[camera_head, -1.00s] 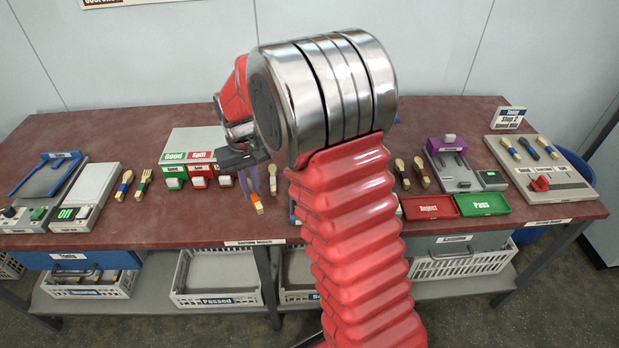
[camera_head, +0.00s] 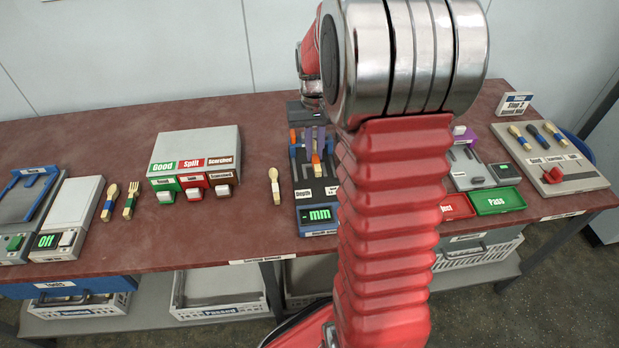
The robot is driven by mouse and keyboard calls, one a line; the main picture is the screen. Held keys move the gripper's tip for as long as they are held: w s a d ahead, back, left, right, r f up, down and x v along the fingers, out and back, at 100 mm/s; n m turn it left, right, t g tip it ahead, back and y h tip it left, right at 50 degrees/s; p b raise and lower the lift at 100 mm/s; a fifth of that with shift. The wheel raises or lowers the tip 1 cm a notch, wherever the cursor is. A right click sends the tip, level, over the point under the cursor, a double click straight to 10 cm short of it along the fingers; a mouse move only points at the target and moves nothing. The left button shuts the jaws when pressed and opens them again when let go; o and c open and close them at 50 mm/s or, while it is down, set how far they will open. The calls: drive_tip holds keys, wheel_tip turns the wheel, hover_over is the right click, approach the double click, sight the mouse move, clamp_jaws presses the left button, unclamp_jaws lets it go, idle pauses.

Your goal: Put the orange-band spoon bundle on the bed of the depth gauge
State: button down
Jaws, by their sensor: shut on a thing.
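The orange-band spoon bundle (camera_head: 316,164) is upright and pale, with an orange band near its middle. My gripper (camera_head: 315,146) shows purple fingers and is shut on the bundle's upper part, just left of my arm. The depth gauge (camera_head: 303,216) is a dark and blue device with a "Depth" label and a lit mm display. The bundle overlaps the gauge's dark bed in the picture. I cannot tell whether it touches the bed. My red arm hides the gauge's right part.
The Good/Split/Scorched button box (camera_head: 195,150) stands farther left. A red tray (camera_head: 457,206) and a green Pass tray (camera_head: 497,199) are to the right. Bare tabletop (camera_head: 250,225) lies left of the gauge's front.

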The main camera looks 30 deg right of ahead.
drive_tip(key=shift+d+r, duration=0.1)
drive_tip(key=shift+d, duration=0.5)
drive_tip(key=shift+a, duration=0.1)
hover_over(317, 182)
drive_tip(key=shift+a+f, duration=0.1)
drive_tip(key=shift+f, duration=3)
drive_tip(key=shift+f, duration=0.15)
drive_tip(key=shift+f, duration=1.75)
drive_tip(key=c, duration=1.8)
unclamp_jaws()
